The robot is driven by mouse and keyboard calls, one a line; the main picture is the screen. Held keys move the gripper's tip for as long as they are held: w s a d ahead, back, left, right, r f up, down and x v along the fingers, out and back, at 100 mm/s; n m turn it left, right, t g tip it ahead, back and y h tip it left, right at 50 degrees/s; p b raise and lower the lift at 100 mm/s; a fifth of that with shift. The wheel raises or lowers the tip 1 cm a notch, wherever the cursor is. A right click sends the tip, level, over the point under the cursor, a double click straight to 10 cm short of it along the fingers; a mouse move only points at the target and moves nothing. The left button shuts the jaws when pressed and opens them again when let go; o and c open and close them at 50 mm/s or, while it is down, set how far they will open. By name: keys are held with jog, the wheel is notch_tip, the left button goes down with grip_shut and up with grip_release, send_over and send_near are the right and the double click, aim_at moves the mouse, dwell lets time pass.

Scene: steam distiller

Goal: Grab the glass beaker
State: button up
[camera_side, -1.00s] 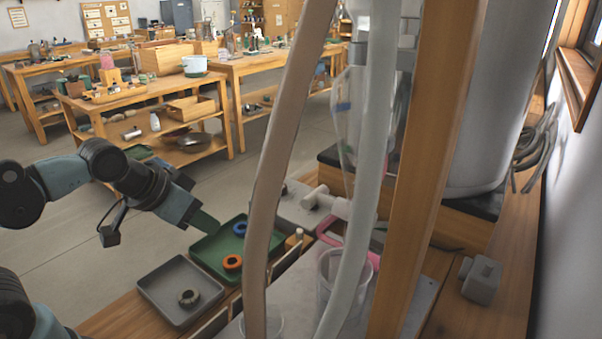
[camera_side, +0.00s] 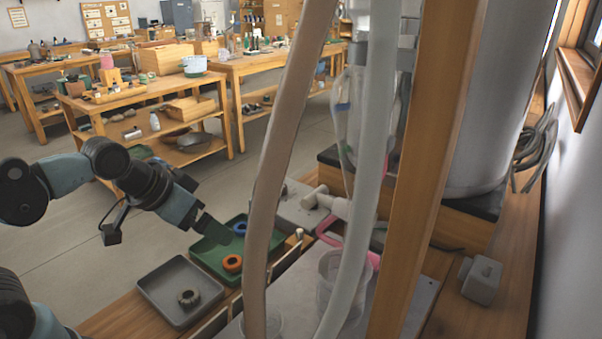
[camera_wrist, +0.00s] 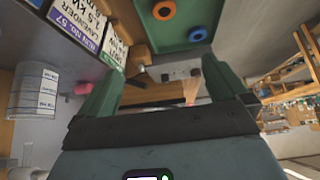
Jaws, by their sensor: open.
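The glass beaker (camera_side: 326,282) stands upright on the grey bench surface in the side view, partly hidden by a pale hose. In the wrist view a clear beaker with printed markings (camera_wrist: 34,92) shows at the left edge. My gripper (camera_side: 212,232) is over the green tray, to the left of the beaker and well apart from it. In the wrist view my gripper (camera_wrist: 160,82) has its two green fingers spread, with nothing between them.
A green tray (camera_side: 208,267) holds orange and blue rings; a grey tray (camera_side: 160,298) holds a dark ring. A brown hose (camera_side: 270,170) and a wooden post (camera_side: 420,150) cross the side view. Label cards (camera_wrist: 82,22) stand between tray and beaker in the wrist view.

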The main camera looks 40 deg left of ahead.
jog(key=w+d+m+g+h, duration=0.2)
jog(key=d+m+h, duration=0.35)
jog(key=d, duration=0.25)
jog(key=m+g+h, duration=0.3)
jog(key=m+h, duration=0.3)
jog(key=m, duration=0.4)
send_near(343, 286)
jog(key=w+a+f, duration=0.2)
jog(key=a+f, duration=0.1)
jog(key=x, duration=0.6)
jog(key=shift+w+d+f, duration=0.1)
jog(key=shift+d+f, duration=0.05)
jog(key=shift+d, duration=0.05)
jog(key=shift+w+x, duration=0.15)
jog(key=shift+x, duration=1.2)
jog(key=shift+w+x, duration=0.15)
jog(key=shift+x, duration=1.2)
jog(key=c, duration=1)
